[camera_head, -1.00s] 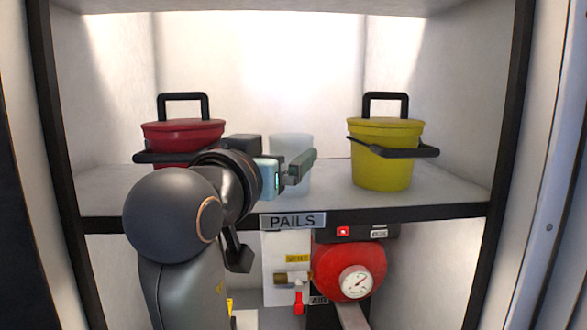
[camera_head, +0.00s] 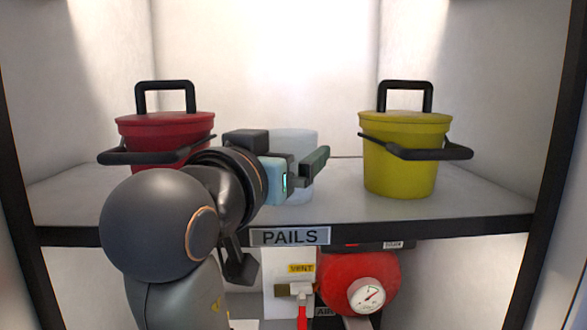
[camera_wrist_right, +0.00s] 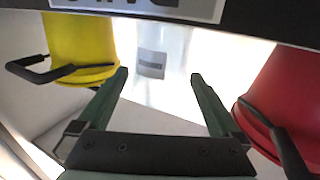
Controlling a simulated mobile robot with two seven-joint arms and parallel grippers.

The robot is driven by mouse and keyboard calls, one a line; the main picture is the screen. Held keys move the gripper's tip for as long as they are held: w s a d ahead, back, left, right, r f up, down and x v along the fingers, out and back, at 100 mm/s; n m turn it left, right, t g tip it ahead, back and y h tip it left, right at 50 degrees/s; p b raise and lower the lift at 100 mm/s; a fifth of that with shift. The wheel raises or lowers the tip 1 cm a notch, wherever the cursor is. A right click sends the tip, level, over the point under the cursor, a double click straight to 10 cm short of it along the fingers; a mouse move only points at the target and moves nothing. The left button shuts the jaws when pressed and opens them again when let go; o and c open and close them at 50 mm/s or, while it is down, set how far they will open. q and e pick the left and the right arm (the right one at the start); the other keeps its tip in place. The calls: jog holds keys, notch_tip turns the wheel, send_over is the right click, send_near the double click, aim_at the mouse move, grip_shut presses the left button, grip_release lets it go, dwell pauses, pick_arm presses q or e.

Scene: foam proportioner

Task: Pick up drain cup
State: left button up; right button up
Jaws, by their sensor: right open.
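The drain cup appears to be the pale translucent cup (camera_head: 296,142) standing upright on the shelf between two pails. In the head view its lower part is partly hidden behind my right gripper (camera_head: 307,168). In the right wrist view the cup (camera_wrist_right: 165,45) shows a grey label and lies beyond the fingertips, in line with the gap between them. My right gripper (camera_wrist_right: 159,76) is open, its two green fingers apart with nothing between them. Whether the fingers reach around the cup I cannot tell. My left gripper is not in view.
A red lidded pail (camera_head: 165,128) stands left of the cup, a yellow one (camera_head: 402,160) right; both have black handles. The shelf's dark front edge bears a PAILS sign (camera_head: 290,236). Below are a red tank (camera_head: 345,275) with a gauge and a VENT valve. Shelf between cup and yellow pail is clear.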

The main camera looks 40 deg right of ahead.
jog(key=shift+a, duration=0.1)
jog(key=shift+c, duration=0.2)
jog(key=c, duration=1.1)
jog(key=shift+c, duration=0.2)
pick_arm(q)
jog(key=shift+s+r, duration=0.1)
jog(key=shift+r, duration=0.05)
pick_arm(e)
jog(key=shift+r, duration=0.15)
